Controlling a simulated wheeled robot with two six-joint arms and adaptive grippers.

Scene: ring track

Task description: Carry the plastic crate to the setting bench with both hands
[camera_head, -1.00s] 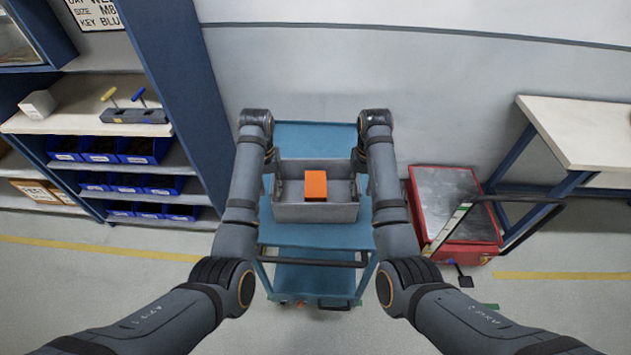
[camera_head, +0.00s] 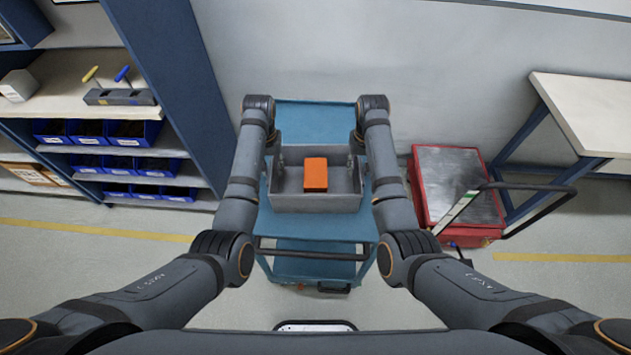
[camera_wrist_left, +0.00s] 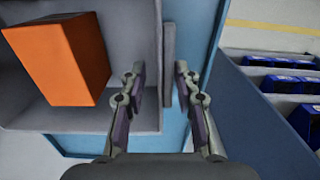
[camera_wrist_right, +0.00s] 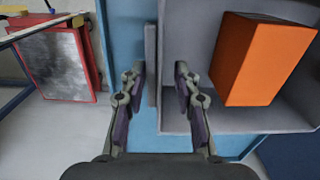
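The grey plastic crate (camera_head: 316,203) rests on a blue trolley (camera_head: 312,118) with an orange block (camera_head: 316,174) inside. My left gripper (camera_wrist_left: 160,68) is open at one end of the crate, with a finger on each side of the end wall (camera_wrist_left: 148,20). My right gripper (camera_wrist_right: 160,68) is open at the opposite end, with its fingers likewise on both sides of the wall (camera_wrist_right: 176,20). Gaps show between fingers and walls in both wrist views. In the head view my wrists hide much of the grippers. I cannot tell which bench is the setting bench.
A shelf bench (camera_head: 75,75) with a block holding two T-handled keys (camera_head: 120,97) and blue bins (camera_head: 135,167) stands left. At right are a red metal-topped box (camera_head: 455,190), a dark handle bar (camera_head: 530,186) and a pale-topped table (camera_head: 590,115). Open floor shows on both sides.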

